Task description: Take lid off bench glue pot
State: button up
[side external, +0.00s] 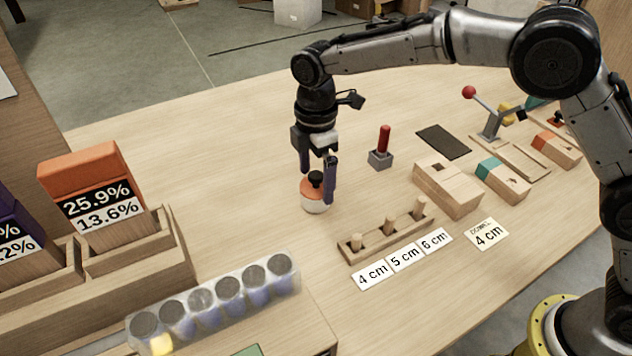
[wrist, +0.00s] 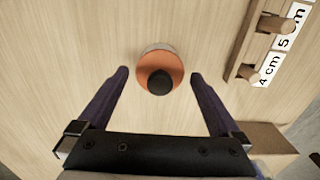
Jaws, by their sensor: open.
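The glue pot (side external: 315,206) is white and stands upright on the wooden bench. Its orange lid (side external: 312,190) with a black knob (side external: 315,178) sits on top of it. In the wrist view the orange lid (wrist: 148,66) and black knob (wrist: 159,82) lie between the two fingers, just beyond the line of the fingertips. My gripper (side external: 318,178) is open and points down over the pot, with a finger on either side. In the wrist view my gripper (wrist: 158,72) shows clear gaps between its fingers and the lid.
A dowel rack (side external: 385,238) with size cards stands to the right of the pot. A red-handled tool in a grey block (side external: 381,158) stands behind it. A clear tray of dark-topped jars (side external: 215,308) and wooden bins (side external: 130,260) are at the left. Bench behind the pot is clear.

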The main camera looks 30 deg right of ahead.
jog(key=c, duration=1.2)
jog(key=shift+r, duration=0.1)
